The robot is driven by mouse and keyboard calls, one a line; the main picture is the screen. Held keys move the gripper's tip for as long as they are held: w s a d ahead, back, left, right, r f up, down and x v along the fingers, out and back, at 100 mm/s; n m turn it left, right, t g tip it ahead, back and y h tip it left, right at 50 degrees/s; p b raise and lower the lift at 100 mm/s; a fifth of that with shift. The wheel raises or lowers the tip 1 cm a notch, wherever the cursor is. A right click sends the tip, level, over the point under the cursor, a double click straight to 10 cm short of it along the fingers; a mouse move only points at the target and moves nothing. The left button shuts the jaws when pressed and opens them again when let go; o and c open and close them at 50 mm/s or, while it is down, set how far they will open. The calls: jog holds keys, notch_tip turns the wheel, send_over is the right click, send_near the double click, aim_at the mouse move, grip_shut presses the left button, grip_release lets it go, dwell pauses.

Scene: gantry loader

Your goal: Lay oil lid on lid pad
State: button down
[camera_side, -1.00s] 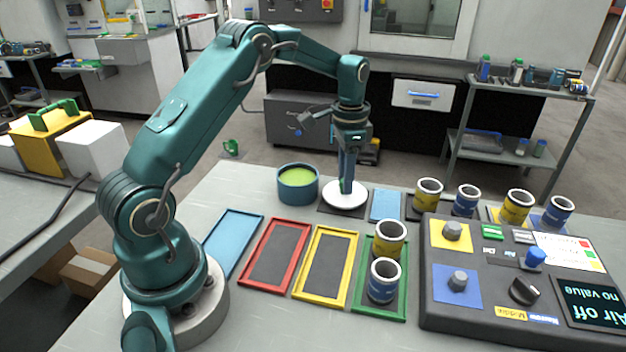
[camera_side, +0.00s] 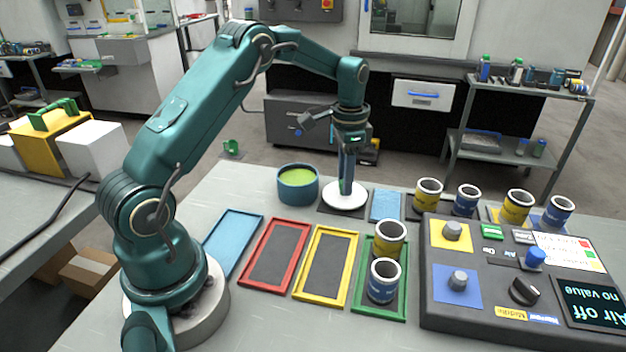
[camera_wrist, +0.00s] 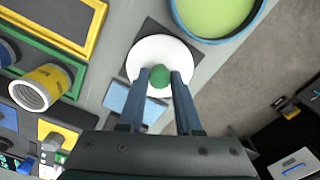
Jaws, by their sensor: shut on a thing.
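The oil lid (camera_side: 345,197) is a white disc with a green knob. It lies at the dark square lid pad (camera_side: 327,210), whose edges show around it; I cannot tell whether it touches the pad. In the wrist view the lid (camera_wrist: 143,50) covers most of the pad (camera_wrist: 151,25), with the pad's corners showing. My gripper (camera_side: 345,190) points straight down over the lid. In the wrist view its two fingers (camera_wrist: 160,82) are shut on the green knob. The oil pot (camera_side: 298,186), a blue round pot with green oil, stands open just left of the lid.
A light blue pad (camera_side: 387,205) lies right of the lid. Yellow and blue cups (camera_side: 428,192) stand further right, behind the control panel (camera_side: 500,270). Red (camera_side: 275,254), yellow (camera_side: 326,266) and green (camera_side: 366,300) framed trays lie in front; two cups stand in the green one.

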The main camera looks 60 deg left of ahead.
jog(key=shift+f, duration=0.1)
jog(key=shift+c, duration=1)
grip_release()
jog(key=shift+r, duration=4.5)
